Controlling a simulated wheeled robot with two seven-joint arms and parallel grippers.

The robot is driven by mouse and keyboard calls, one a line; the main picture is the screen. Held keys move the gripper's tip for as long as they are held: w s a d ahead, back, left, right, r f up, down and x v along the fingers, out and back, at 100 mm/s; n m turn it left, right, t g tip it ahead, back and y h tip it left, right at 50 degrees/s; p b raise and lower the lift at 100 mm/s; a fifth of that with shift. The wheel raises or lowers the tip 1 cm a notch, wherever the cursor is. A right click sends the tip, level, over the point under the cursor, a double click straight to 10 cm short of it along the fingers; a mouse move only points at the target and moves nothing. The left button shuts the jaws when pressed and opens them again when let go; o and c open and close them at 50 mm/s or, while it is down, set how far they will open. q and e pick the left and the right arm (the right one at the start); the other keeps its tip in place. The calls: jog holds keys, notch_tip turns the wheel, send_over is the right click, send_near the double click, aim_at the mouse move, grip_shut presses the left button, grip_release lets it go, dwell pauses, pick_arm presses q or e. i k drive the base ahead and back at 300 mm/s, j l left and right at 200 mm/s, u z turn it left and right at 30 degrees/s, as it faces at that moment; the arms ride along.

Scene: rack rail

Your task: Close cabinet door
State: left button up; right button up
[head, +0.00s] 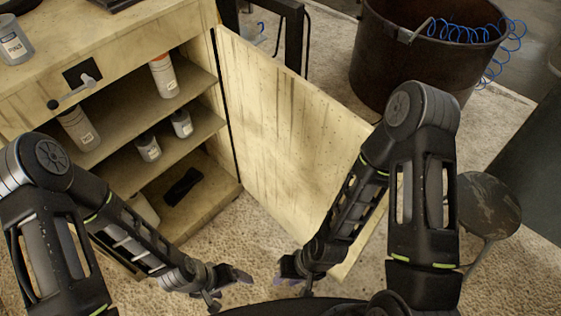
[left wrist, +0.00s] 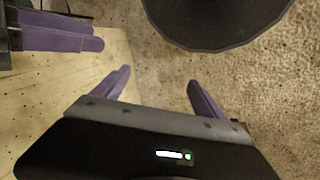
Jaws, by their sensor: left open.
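The cabinet (head: 110,55) stands at the left in the head view, pale wood with open shelves. Its door (head: 285,130) is swung wide open, hinged at the cabinet's right side and reaching toward the lower right. My left gripper (head: 228,285) is low in front of the cabinet, open and empty, apart from the door. My right gripper (head: 292,272) is low beside the door's near lower part; whether it touches the door is unclear, and its fingers are too small to read. In the left wrist view, the left fingers (left wrist: 158,92) are spread with only floor between them.
Several bottles (head: 163,75) stand on the shelves, and a dark object (head: 183,187) lies on the bottom one. Behind the door is a rusty drum (head: 400,50) with a blue coiled hose (head: 475,32). A round stool (head: 480,205) stands at the right. Speckled floor (head: 255,235) is clear before the cabinet.

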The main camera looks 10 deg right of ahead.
aim_at(297, 146)
jog(key=k+j+u, duration=0.15)
jog(key=k, duration=1.1)
jog(key=u, duration=1.1)
jog(key=k+l, duration=0.1)
jog(key=l, duration=1.15)
jog(key=k+l, duration=0.1)
jog(key=l, duration=2.45)
jog(key=k, duration=0.05)
